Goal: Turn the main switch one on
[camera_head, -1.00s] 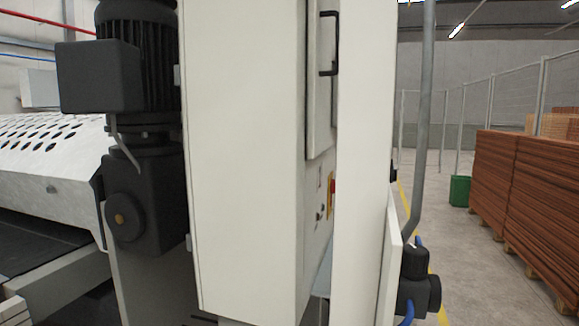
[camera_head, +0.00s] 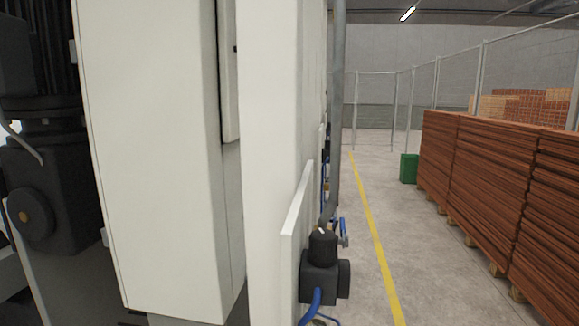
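The white machine cabinet (camera_head: 150,150) fills the left and middle of the head view, seen at a steep angle. A narrow strip of its side panel (camera_head: 229,75) shows beside a white upright post (camera_head: 268,160). No main switch can be made out now; the post hides most of the side where switches would show. My gripper is not in view.
A black motor (camera_head: 40,160) stands at the left. A black valve unit (camera_head: 323,270) with blue hoses juts out beside a grey pipe (camera_head: 338,110). A clear aisle with a yellow line (camera_head: 370,230) runs between the machine and stacked brown boards (camera_head: 490,180). A green bin (camera_head: 409,168) stands farther back.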

